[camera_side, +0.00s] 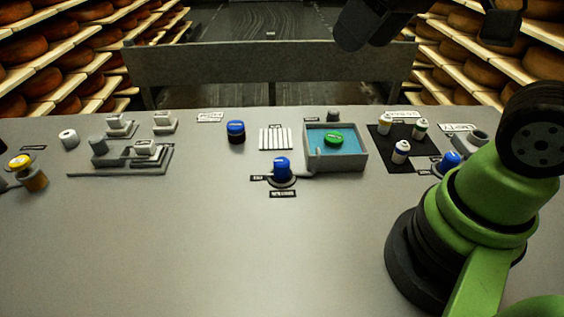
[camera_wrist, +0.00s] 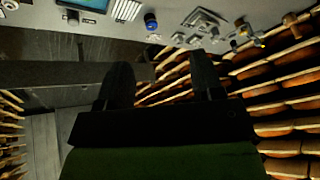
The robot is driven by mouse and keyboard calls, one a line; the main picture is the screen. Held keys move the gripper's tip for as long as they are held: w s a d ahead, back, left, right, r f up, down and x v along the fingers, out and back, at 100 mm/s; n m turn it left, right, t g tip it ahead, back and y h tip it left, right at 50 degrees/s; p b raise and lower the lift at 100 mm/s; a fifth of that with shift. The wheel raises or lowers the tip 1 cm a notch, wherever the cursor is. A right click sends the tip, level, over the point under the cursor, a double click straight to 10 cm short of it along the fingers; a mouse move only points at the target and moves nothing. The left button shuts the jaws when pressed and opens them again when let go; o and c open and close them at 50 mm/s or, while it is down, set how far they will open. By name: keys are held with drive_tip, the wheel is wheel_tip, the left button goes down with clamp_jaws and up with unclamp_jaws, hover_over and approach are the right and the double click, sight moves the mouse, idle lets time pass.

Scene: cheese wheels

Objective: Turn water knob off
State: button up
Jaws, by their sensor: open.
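A blue knob (camera_side: 282,168) stands upright on a round grey base in front of the water basin (camera_side: 343,160) in the side view. Small dark labels lie to its left and below it, too small to read surely. A second blue knob (camera_side: 451,160) sits at the right, partly behind my arm. I cannot tell surely which is the water knob; the first is beside the basin. My gripper (camera_wrist: 163,78) is open and empty in the wrist view, far from the knobs. Dark parts of my arm show at the top of the side view.
A green disc (camera_side: 333,138) is in the basin's blue water. A white slatted rack (camera_side: 276,138) and blue-lidded jar (camera_side: 236,131) stand left of it. Small bottles (camera_side: 401,152) stand on a black mat at the right. The grey table's (camera_side: 200,250) front is clear. Cheese shelves flank the back.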

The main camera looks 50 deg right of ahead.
drive_tip(key=w+f+n+g, duration=0.3)
drive_tip(key=w+f+n, duration=0.3)
drive_tip(key=w+f, duration=0.25)
drive_tip(key=n+g+h, duration=0.2)
drive_tip(key=n, duration=0.4)
hover_over(282, 161)
wheel_tip(282, 161, down, 10)
drive_tip(key=shift+f, duration=0.1)
wheel_tip(282, 161, down, 10)
drive_tip(key=shift+f, duration=0.2)
drive_tip(key=shift+c, duration=0.2)
drive_tip(key=c, duration=0.9)
